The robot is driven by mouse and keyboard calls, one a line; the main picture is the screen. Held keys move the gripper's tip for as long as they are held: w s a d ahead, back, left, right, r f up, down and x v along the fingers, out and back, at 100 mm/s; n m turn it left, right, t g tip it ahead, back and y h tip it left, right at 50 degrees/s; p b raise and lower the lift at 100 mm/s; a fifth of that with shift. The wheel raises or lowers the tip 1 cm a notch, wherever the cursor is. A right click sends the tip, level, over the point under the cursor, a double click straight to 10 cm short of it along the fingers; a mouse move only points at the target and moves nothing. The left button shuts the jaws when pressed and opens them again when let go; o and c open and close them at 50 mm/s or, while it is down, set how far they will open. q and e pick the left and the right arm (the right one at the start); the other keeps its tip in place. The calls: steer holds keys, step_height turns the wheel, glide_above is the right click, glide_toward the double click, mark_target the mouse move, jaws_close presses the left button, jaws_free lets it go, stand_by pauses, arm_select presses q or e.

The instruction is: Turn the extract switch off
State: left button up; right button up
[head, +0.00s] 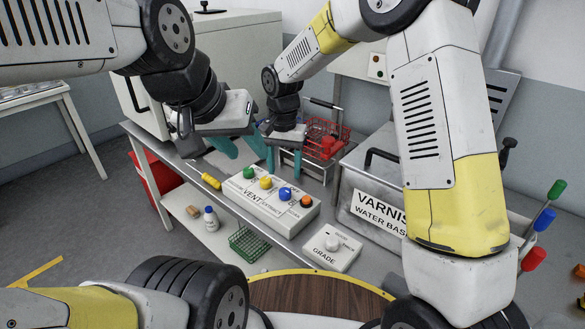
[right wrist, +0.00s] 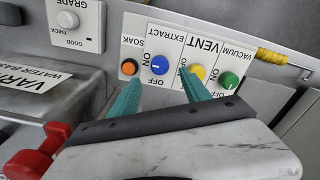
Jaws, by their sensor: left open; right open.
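The extract switch is a blue knob (head: 285,193) on a white sloped panel (head: 262,205), between a yellow vent knob (head: 266,182) and an orange soak knob (head: 306,201). It also shows in the right wrist view (right wrist: 159,69), with ON and OFF printed beside it; its small pointer mark seems to face the ON side. My right gripper (head: 284,173) is open and empty above the panel. In the right wrist view its teal fingertips (right wrist: 160,74) appear on either side of the blue knob; I cannot tell whether they touch. My left gripper (head: 248,156) is open and empty, behind the panel's left end.
A green vacuum knob (head: 249,173) is at the panel's left end. A white GRADE box (head: 331,248) is at the front right. The grey varnish tank (head: 365,220) stands to the right, a red basket (head: 325,138) behind.

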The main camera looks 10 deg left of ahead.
mark_target(285, 190)
step_height(285, 190, down, 8)
steer(key=shift+r, duration=0.1)
stand_by(0.4)
jaws_close()
